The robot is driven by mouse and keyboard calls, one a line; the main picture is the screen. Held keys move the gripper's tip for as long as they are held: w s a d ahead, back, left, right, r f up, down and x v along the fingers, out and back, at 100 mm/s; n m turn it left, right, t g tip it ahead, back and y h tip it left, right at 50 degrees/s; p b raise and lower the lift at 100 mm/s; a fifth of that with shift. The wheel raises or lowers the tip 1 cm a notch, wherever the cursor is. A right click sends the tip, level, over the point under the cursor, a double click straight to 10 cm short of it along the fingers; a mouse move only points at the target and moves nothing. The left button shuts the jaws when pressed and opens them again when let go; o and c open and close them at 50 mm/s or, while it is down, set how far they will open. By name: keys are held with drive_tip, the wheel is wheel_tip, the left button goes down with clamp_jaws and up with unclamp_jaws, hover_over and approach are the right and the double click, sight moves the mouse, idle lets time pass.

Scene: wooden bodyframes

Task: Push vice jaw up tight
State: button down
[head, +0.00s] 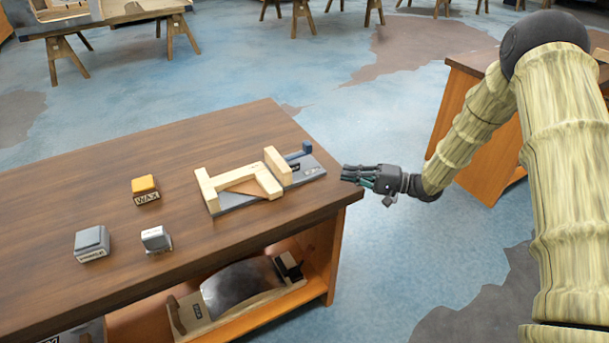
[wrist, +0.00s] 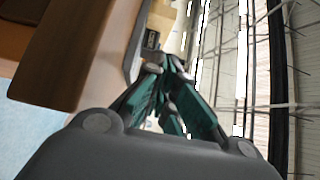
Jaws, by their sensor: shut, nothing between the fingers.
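The vice (head: 234,208) lies on a grey plate near the right end of the wooden bench. Its pale wooden jaw bar (head: 278,167) stands upright beside a pale L-shaped frame (head: 208,187), with a brown triangular piece (head: 245,188) between its parts.
The bench (head: 110,200) also carries a yellow-topped wax block (head: 145,189), a grey block (head: 91,243) and a small white block (head: 156,239). A plane-like tool (head: 240,293) lies on the lower shelf. Another wooden bench (head: 462,100) stands behind my arm.

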sight(291, 174)
drive_tip(key=shift+w+f, duration=0.15)
drive_tip(key=shift+f, duration=0.1)
drive_tip(key=shift+w+a+r, duration=0.1)
drive_tip(key=shift+w+a, duration=0.05)
drive_tip(key=shift+a, duration=0.3)
drive_tip(key=p+x, duration=0.1)
drive_tip(key=x, duration=0.8)
drive_tip(key=shift+s+a+p, duration=0.25)
drive_tip(key=shift+a, duration=0.3)
drive_tip(key=shift+s+a+p, duration=0.25)
drive_tip(key=shift+a, duration=0.25)
drive_tip(key=shift+s+a, duration=0.35)
drive_tip(key=shift+a, duration=0.5)
drive_tip(key=shift+s+a+p, duration=0.2)
drive_tip(key=shift+s+a, duration=0.1)
drive_tip(key=shift+a, duration=0.35)
drive_tip(key=shift+s+a+p, duration=0.15)
drive_tip(key=shift+s+a, duration=0.2)
drive_tip(key=shift+a, duration=0.25)
